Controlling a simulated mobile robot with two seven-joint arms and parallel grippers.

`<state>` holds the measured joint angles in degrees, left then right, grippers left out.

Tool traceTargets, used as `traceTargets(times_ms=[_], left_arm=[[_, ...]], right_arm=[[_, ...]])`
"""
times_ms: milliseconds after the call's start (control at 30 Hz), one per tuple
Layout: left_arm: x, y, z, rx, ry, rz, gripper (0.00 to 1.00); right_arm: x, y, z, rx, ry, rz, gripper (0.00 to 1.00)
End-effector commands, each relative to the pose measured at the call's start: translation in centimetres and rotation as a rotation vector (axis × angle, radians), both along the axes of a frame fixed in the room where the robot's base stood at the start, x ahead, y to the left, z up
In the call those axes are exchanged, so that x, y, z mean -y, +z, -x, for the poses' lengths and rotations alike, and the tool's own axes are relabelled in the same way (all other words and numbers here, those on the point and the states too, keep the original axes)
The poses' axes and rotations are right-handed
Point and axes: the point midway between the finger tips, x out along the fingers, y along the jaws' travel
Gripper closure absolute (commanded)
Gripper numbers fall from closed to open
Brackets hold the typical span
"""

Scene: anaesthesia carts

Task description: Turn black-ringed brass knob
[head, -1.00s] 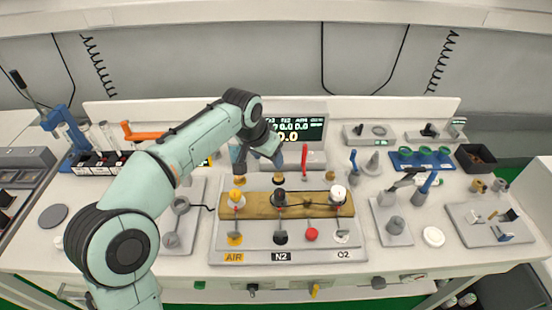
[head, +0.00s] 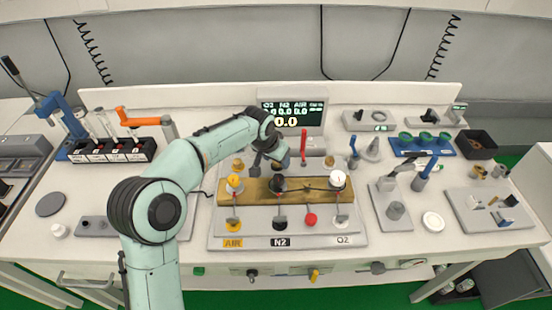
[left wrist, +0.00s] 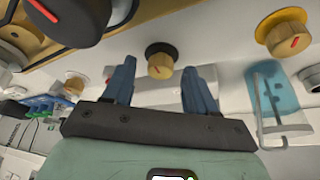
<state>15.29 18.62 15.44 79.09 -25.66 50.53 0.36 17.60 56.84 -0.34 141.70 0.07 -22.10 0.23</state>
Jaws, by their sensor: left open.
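My left gripper (left wrist: 158,76) is open, with one blue finger on each side of the knob in that view. Contact cannot be told. In the head view the left gripper (head: 270,163) is behind the N2 gauge and hides this knob. A yellow-ringed brass knob (left wrist: 284,31) is to the right in the wrist view, and a pale-ringed one (left wrist: 74,85) is to the left. My right gripper is not in view.
A brass manifold bar (head: 308,191) with gauges stands just in front of the gripper. The dark N2 gauge (head: 278,184) is close to it. A red upright lever (head: 303,147) and a display (head: 293,114) stand behind. A clear blue-tinted cup (left wrist: 272,95) is near the right finger.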

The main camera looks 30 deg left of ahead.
Motion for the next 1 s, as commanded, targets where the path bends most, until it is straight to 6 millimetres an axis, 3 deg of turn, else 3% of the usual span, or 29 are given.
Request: traceTargets(times_ms=[300,500,1000], left_arm=[[0.0,-0.2,-0.1,0.001,0.000,0.000,0.43],[0.0,-0.2,-0.1,0.001,0.000,0.000,0.99],[-0.2,0.0,-0.1,-0.001,-0.117,0.000,0.99]], right_arm=[[0.0,0.0,0.0,0.000,0.000,0.000,0.57],[0.0,0.0,0.0,0.000,0.000,0.000,0.57],[0.0,1.4,-0.4,0.006,0.000,0.000,0.57]])
